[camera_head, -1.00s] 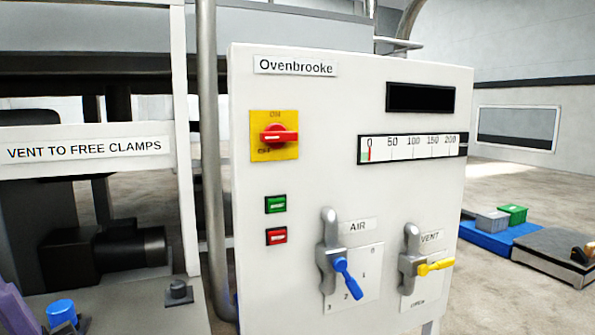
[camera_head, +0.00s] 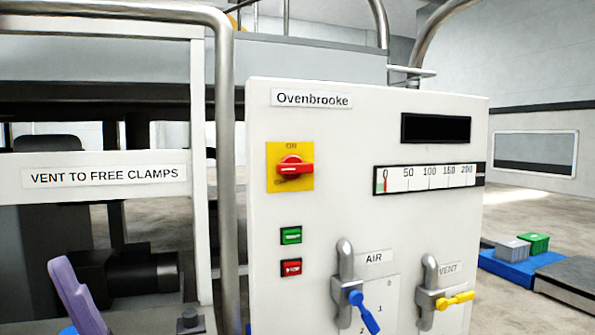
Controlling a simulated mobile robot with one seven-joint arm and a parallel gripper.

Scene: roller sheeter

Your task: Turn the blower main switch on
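A red rotary switch (camera_head: 295,166) sits on a yellow plate (camera_head: 306,150) at the upper left of the white control panel (camera_head: 350,215). Its handle lies horizontal. "ON" is printed above it, and lettering below left is partly covered by the handle. No label naming the blower is legible. Nothing touches the switch. No gripper fingers can be made out. A purple slab (camera_head: 76,296) rises at the lower left edge, well away from the switch; I cannot tell whether it is part of my arm.
Below the switch are a green button (camera_head: 291,235) and a red button (camera_head: 291,268). Blue (camera_head: 364,312) and yellow (camera_head: 455,300) valve levers stick out lower right. A vertical grey pipe (camera_head: 227,180) runs just left of the panel. The space before the switch is clear.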

